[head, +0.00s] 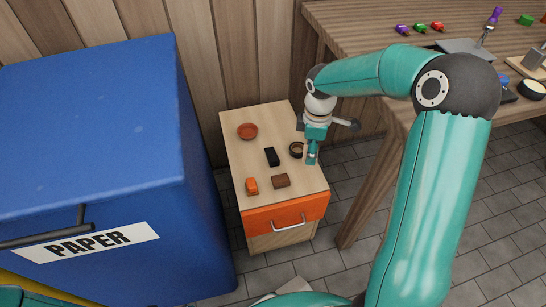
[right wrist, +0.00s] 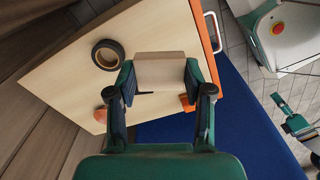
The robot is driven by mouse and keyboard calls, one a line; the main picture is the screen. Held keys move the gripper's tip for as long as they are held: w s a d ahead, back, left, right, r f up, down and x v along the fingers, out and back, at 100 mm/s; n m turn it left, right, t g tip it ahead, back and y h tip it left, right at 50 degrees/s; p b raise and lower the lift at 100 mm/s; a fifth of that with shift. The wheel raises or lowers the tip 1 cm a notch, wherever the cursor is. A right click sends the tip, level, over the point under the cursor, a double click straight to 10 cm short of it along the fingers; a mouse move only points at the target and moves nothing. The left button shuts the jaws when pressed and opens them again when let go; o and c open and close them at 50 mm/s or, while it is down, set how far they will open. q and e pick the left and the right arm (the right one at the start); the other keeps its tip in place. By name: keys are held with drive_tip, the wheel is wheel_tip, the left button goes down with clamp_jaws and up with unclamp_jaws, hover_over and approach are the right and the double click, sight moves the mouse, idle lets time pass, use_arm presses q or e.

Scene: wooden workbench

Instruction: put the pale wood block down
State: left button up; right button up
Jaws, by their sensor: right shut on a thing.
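My right gripper (head: 312,158) reaches down over the right side of a small pale-topped cabinet (head: 240,165). In the right wrist view the gripper (right wrist: 160,85) is shut on the pale wood block (right wrist: 165,68), with one finger pad on each side. The block is above or at the cabinet top; I cannot tell whether it touches. In the head view the gripper largely hides the block.
A blue paper bin (head: 110,140) stands left, a workbench (head: 360,25) right.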

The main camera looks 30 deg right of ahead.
sight(308, 177)
drive_tip(key=shift+d+f, duration=0.1)
drive_tip(key=shift+f, duration=0.55)
wheel_tip(308, 177, down, 9)
drive_tip(key=b, duration=0.4)
drive_tip(key=shift+f, duration=0.1)
drive_tip(key=shift+s+f, duration=0.1)
drive_tip(key=o, duration=0.8)
drive_tip(key=shift+o, duration=0.2)
wheel_tip(308, 177, up, 12)
drive_tip(key=p, duration=0.4)
